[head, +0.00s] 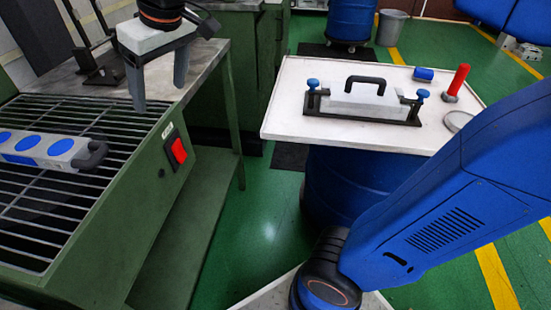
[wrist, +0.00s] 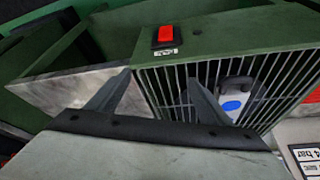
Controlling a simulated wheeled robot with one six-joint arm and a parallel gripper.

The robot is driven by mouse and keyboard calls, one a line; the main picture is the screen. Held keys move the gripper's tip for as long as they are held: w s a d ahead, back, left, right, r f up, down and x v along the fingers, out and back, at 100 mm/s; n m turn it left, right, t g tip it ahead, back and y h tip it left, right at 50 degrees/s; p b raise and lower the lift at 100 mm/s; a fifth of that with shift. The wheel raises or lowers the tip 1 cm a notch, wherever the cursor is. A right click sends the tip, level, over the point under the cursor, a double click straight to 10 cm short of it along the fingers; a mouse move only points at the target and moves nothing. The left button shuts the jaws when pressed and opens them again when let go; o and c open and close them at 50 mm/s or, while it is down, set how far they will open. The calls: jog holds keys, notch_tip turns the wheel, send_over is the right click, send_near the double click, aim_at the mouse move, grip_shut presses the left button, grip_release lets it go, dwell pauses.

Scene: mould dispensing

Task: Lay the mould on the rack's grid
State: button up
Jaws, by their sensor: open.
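The mould (head: 50,148) is a pale grey block with blue round patches on top and a dark handle at its right end. In the wrist view part of the mould (wrist: 233,104) shows on the grid, right of my fingers. My gripper (head: 160,96) is open and empty, fingers down, above the rack's right side, up and right of the mould's handle and apart from it. My gripper (wrist: 158,77) also shows in the wrist view.
The green rack housing has a red switch (head: 178,151) on its side. A white table (head: 290,125) at right holds a clamped pale block with a black handle (head: 366,86), blue knobs, a blue cylinder (head: 424,74) and a red-handled tool (head: 458,80). Green floor lies between rack and table.

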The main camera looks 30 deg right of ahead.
jog(key=s+d+f+m+h, duration=0.1)
jog(key=s+d+f+m, duration=0.2)
jog(key=s+d+f, duration=0.5)
jog(key=s+d+f+m+h, duration=0.1)
jog(key=s+d+f+m, duration=0.1)
jog(key=s+d+f, duration=0.5)
jog(key=d+f, duration=0.3)
jog(key=d, duration=0.2)
jog(key=shift+s+d+f+m+t, duration=0.2)
jog(key=shift+s+d+m+t, duration=0.15)
jog(key=shift+m+t, duration=0.05)
dwell(1.0)
